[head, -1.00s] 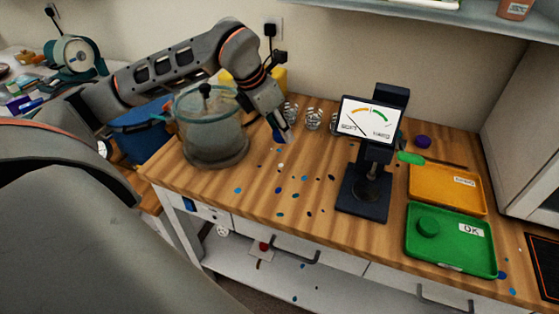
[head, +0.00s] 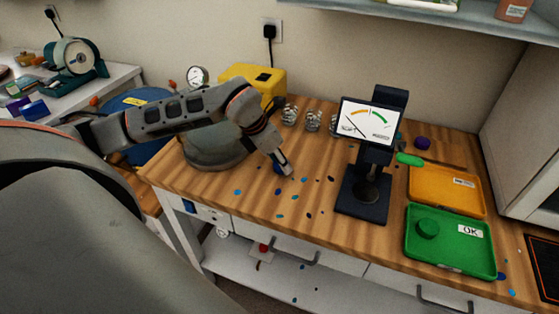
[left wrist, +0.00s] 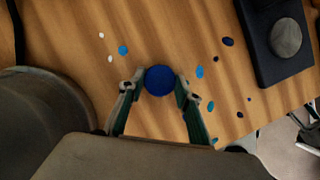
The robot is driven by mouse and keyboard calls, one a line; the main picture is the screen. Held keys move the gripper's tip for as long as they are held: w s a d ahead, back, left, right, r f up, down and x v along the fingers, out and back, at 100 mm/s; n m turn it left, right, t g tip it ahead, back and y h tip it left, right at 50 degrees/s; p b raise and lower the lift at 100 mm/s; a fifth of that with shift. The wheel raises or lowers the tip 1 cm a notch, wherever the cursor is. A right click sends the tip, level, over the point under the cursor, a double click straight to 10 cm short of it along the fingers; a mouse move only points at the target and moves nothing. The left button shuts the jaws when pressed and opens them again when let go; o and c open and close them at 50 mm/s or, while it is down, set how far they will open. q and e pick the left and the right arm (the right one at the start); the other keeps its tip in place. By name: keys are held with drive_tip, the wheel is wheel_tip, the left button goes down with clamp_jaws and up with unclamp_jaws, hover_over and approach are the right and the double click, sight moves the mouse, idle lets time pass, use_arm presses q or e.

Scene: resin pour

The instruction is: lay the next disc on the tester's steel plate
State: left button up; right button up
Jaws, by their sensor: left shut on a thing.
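My left gripper (head: 281,170) is low over the wooden bench and shut on a blue disc (left wrist: 159,80). In the left wrist view the disc sits between the two fingertips (left wrist: 159,86); in the head view only a bit of it shows beside the fingers. The tester (head: 362,205) stands to the right of my gripper, with a dial screen on top. Its round steel plate (head: 367,191) looks bare; it also shows in the left wrist view (left wrist: 286,38).
A green tray marked OK (head: 470,257) holds a green disc (head: 428,229). An orange tray (head: 447,205) lies behind it, with a purple piece (head: 423,143) farther back. Small glass jars (head: 312,121) stand behind my gripper. Coloured spots dot the bench before the tester.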

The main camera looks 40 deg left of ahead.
use_arm(q)
drive_tip(key=o, duration=0.7)
drive_tip(key=shift+f, duration=0.15)
drive_tip(key=o, duration=0.4)
